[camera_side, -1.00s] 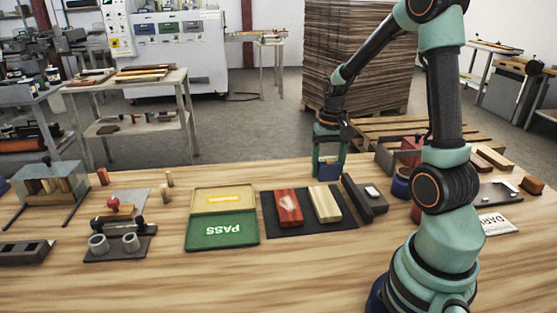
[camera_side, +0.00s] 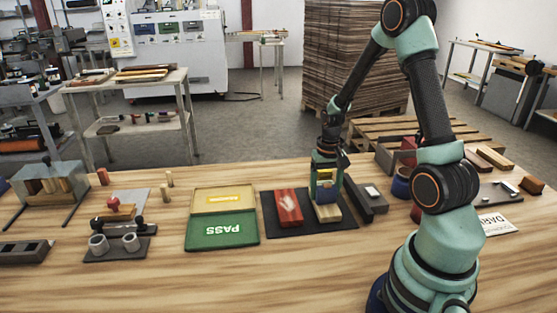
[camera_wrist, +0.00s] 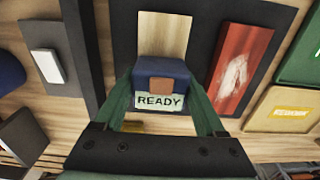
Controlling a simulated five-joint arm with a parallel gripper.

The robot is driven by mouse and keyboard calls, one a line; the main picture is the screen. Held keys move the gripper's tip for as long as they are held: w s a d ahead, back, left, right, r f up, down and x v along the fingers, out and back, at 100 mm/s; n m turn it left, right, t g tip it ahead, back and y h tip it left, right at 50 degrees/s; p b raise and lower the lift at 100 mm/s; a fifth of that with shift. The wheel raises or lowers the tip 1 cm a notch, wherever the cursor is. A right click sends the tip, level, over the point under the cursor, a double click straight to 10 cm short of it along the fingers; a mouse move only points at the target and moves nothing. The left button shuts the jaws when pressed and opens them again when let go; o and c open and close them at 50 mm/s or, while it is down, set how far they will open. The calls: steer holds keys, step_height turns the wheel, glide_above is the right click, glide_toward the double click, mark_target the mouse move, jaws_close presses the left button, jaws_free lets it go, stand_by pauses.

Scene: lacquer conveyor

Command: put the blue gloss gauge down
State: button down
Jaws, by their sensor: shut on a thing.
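The blue gloss gauge (camera_side: 326,192) is a small blue block between the fingers of my gripper (camera_side: 326,185), which is shut on it. In the wrist view the gauge (camera_wrist: 160,72) shows a brown patch and a pale label reading READY, with my gripper's green fingers (camera_wrist: 160,105) on either side. The gauge is over the pale wooden block (camera_side: 327,212) on the dark mat (camera_side: 350,222); whether it touches the block I cannot tell. The pale block (camera_wrist: 165,32) shows beyond the gauge in the wrist view. A red block with a white mark (camera_side: 288,208) lies to its left.
A green PASS tray (camera_side: 222,242) with a yellow-labelled section lies left of the mat. A dark bar (camera_side: 357,194) and a grey block with a white top (camera_side: 373,193) stand close on the right. Bare wood lies in front of the mat.

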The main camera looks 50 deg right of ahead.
mark_target(326, 185)
jaws_free()
step_height(326, 185, up, 12)
steer(key=s+a+r+n+t, duration=0.1)
steer(key=a+r+n, duration=0.3)
steer(key=a, duration=0.6)
steer(key=s+a+r+n+t, duration=0.1)
steer(key=a+r+n+t, duration=0.3)
steer(key=a, duration=0.6)
steer(key=shift+r+n+t, duration=0.3)
steer(key=shift+r+n, duration=0.2)
steer(key=shift+r, duration=0.35)
steer(key=shift+s, duration=0.1)
